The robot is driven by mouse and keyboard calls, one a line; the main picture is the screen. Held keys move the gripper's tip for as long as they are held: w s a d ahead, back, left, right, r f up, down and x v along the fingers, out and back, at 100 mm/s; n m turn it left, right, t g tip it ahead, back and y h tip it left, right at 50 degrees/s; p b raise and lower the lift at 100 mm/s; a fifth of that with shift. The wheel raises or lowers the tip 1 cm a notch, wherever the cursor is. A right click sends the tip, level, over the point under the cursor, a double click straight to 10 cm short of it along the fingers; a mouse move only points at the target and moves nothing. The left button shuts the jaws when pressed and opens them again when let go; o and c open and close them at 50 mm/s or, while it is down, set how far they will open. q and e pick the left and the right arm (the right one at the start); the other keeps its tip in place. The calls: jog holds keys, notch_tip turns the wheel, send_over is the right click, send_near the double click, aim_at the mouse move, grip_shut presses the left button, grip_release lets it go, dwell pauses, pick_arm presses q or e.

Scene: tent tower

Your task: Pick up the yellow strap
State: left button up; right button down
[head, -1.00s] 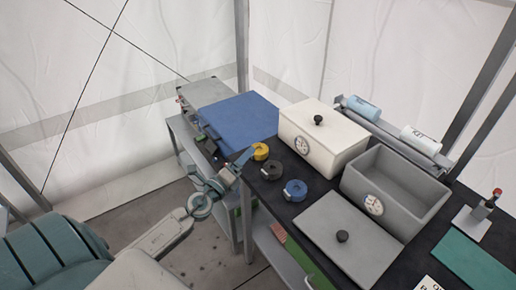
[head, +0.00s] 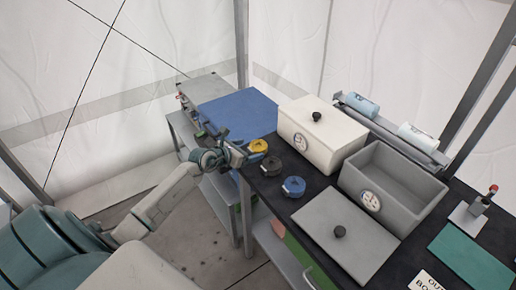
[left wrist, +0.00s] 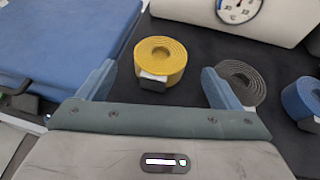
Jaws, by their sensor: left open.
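The yellow strap (head: 258,146) is a rolled coil on the black table, at the left end of a row of three coils. In the left wrist view the yellow strap (left wrist: 160,60) lies ahead of my left gripper (left wrist: 158,88), roughly between the lines of its two blue fingers. My left gripper (head: 240,153) is open and empty, close beside the strap in the head view. The dark grey strap (left wrist: 240,80) is partly hidden behind the right finger. My right gripper is not in view.
The dark grey strap (head: 272,165) and blue strap (head: 293,187) lie close by. A white lidded box (head: 320,135) stands behind them. A grey open box (head: 385,190) and its lid (head: 345,235) are to the right. A blue case (head: 237,115) is at left.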

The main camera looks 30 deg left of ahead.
aim_at(255, 148)
pick_arm(q)
jog(key=x, duration=0.5)
jog(key=shift+w+d+f, duration=0.1)
jog(key=shift+w+f, duration=0.05)
jog(key=shift+w, duration=0.2)
jog(key=shift+s, duration=0.15)
jog(key=shift+c, duration=0.5)
jog(key=c, duration=1)
